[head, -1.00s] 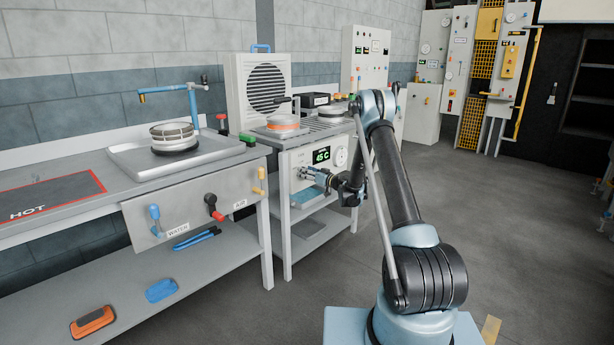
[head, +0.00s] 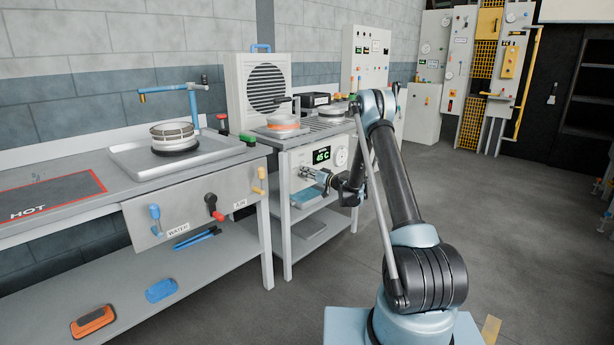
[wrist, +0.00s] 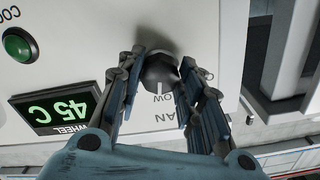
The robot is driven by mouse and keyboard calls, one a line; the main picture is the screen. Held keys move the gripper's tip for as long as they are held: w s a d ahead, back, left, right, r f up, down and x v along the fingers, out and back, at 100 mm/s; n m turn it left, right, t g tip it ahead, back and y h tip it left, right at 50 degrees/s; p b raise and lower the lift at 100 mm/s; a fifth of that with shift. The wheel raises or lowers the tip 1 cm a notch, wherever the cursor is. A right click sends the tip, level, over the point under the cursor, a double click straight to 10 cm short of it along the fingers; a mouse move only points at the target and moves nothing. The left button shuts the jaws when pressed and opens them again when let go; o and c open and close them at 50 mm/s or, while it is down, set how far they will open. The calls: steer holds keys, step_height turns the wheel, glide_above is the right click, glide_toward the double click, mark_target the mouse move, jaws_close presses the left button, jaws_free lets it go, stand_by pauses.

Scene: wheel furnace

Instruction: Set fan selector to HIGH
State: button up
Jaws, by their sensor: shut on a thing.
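The fan selector is a dark round knob (wrist: 160,72) on the pale panel, seen in the wrist view with its lettering upside down. A white pointer line on the knob points down in the picture, toward a partly hidden label ending in "OW". Part of the word "FAN" shows below it, and other lettering around the knob is covered. My gripper (wrist: 158,82) has its fingers on both sides of the knob and is shut on it. In the head view my gripper (head: 306,173) is at the front panel of the cooling bench, below the green display (head: 321,155); the knob is hidden there.
In the wrist view, a green button (wrist: 18,45) and the 45 C wheel display (wrist: 62,106) lie left of the knob. In the head view, a white dial (head: 341,157) is close to my arm.

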steer(key=m, duration=1)
steer(key=shift+w+d, duration=0.1)
steer(key=shift+m, duration=0.4)
steer(key=o, duration=1.1)
steer(key=shift+w+f, duration=0.1)
steer(key=shift+f, duration=0.05)
steer(key=shift+c, duration=0.2)
steer(key=v, duration=1.2)
